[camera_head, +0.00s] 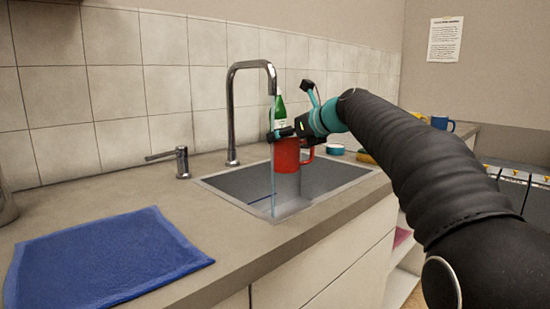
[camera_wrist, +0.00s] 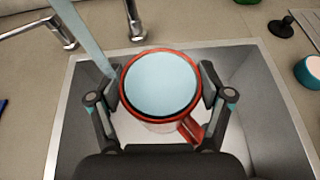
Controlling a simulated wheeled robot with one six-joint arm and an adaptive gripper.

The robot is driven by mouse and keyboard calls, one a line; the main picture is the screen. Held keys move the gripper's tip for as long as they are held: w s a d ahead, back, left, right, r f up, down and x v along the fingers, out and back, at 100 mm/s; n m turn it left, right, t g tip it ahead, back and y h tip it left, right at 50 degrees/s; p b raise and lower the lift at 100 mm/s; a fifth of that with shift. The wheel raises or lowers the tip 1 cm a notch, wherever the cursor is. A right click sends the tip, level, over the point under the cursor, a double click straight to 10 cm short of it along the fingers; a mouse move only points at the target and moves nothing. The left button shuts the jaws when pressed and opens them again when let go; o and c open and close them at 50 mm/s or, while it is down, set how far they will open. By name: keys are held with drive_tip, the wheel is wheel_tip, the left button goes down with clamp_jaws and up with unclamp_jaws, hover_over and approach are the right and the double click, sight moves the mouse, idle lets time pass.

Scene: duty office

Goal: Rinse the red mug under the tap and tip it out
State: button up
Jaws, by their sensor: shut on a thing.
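The red mug (camera_head: 287,155) is upright over the sink, gripped by my gripper (camera_head: 292,133), which is shut on its sides. In the wrist view the mug (camera_wrist: 187,122) sits between the two fingers (camera_wrist: 160,85), with its handle towards the lower right. A flat pale blue surface, like water, fills its opening close to the rim. The chrome tap (camera_head: 232,115) is running. Its water stream (camera_head: 272,195) falls at the mug's left and continues below it into the sink (camera_head: 335,177). The stream (camera_wrist: 85,38) also passes left of the mug in the wrist view.
A tap lever (camera_head: 181,160) stands left of the sink. A blue cloth (camera_head: 105,260) lies on the counter at front left. A green bottle (camera_head: 280,108) stands behind the mug. A teal tin (camera_head: 335,149) and a blue mug (camera_head: 440,122) stand to the right.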

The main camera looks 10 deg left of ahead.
drive_tip(key=shift+w+d+r, duration=0.15)
drive_tip(key=shift+w+d, duration=1.4)
drive_tip(key=shift+d, duration=0.1)
drive_tip(key=n+t+b, duration=0.1)
drive_tip(key=d+f+n+t+h+b, duration=0.1)
drive_tip(key=n, duration=0.1)
drive_tip(key=f+n+t, duration=0.1)
drive_tip(key=n, duration=0.1)
drive_tip(key=shift+w+d+h+b, duration=0.25)
drive_tip(key=shift+d+h+b, duration=0.05)
drive_tip(key=shift+b, duration=0.1)
drive_tip(key=n+t+b, duration=0.1)
drive_tip(key=n+b, duration=0.2)
drive_tip(key=b, duration=0.3)
drive_tip(key=shift+t, duration=0.4)
drive_tip(key=shift+b, duration=0.6)
drive_tip(key=shift+r+n+t+y+b, duration=0.1)
drive_tip(key=shift+n+t+y+b, duration=0.15)
drive_tip(key=shift+n+t+b, duration=0.85)
drive_tip(key=shift+r+n+g+y+b, duration=0.15)
drive_tip(key=shift+n+b, duration=0.4)
drive_tip(key=shift+n, duration=1.2)
drive_tip(key=shift+n+t+y+b, duration=0.3)
drive_tip(key=shift+n+t+b, duration=0.4)
drive_tip(key=shift+n, duration=0.75)
